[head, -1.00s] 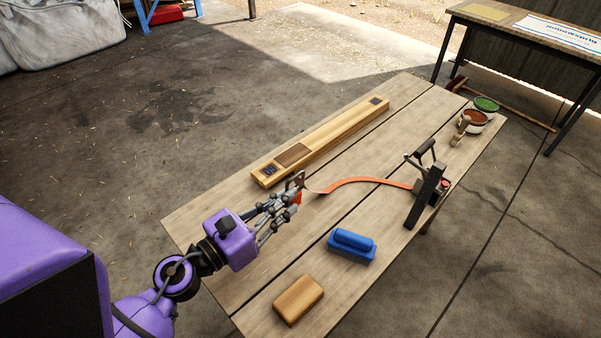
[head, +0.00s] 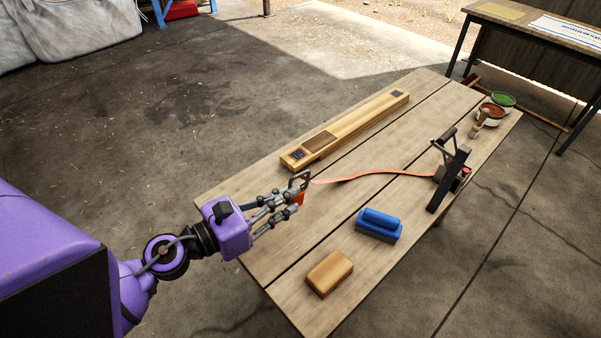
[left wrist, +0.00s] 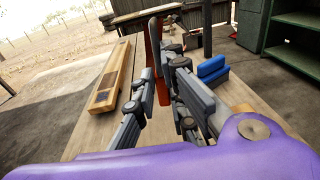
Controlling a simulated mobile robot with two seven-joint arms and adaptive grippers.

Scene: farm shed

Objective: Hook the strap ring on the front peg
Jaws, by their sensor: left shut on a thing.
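My left gripper (head: 297,191) is shut on the end of the orange strap (head: 350,178), where a dark metal end piece (head: 301,178), probably the ring, sticks up at the fingertips. The held orange end also shows between the fingers in the left wrist view (left wrist: 156,58). I cannot make out a front peg. My right gripper is out of view.
The plank table (head: 300,250) carries a blue block-like brush (head: 380,223) and a wooden block (head: 329,272) on the near side. Another table (head: 535,22) stands behind.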

